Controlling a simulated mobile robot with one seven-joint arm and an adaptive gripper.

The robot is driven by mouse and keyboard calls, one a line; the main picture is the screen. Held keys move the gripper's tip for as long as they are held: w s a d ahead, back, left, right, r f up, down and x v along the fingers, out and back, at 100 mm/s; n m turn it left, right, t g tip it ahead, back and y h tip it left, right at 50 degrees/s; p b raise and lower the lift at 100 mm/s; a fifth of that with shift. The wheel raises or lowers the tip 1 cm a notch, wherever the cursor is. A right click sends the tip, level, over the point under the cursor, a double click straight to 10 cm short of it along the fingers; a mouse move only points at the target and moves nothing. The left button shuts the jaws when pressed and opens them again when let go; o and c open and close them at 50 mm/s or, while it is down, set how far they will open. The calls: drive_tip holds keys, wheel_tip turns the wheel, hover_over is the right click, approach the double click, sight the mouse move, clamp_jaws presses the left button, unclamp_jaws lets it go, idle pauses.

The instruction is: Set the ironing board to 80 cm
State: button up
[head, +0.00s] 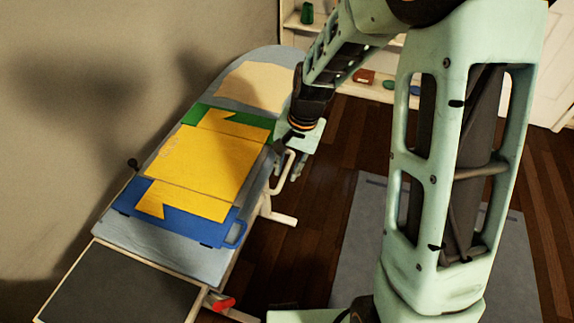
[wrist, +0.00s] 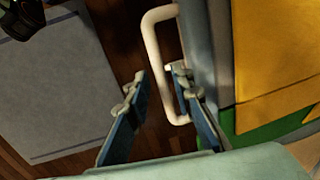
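The ironing board (head: 118,232) has a grey-blue cover and stands along the wall, its rounded end at the back. A white loop handle (head: 288,170) sticks out from its right side; it also shows in the wrist view (wrist: 153,45). My gripper (head: 288,155) is at this handle. In the wrist view my gripper (wrist: 157,80) is open and empty, one finger on each side of the handle's bar in the picture. Contact and depth cannot be told. A red lever (head: 222,303) shows below the board's near end.
A yellow shirt (head: 215,158) lies on a blue (head: 190,227) and green folding board on top. A dark panel (head: 120,290) adjoins the near end. A grey rug (head: 365,250) lies on the wooden floor to the right. Shelves (head: 355,92) stand behind.

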drive_tip(key=shift+r, duration=0.25)
drive_tip(key=r, duration=0.4)
drive_tip(key=d+r, duration=0.1)
drive_tip(key=r, duration=0.2)
drive_tip(key=d+r, duration=0.1)
drive_tip(key=r, duration=0.3)
drive_tip(key=shift+s+r, duration=0.3)
drive_tip(key=shift+s, duration=0.05)
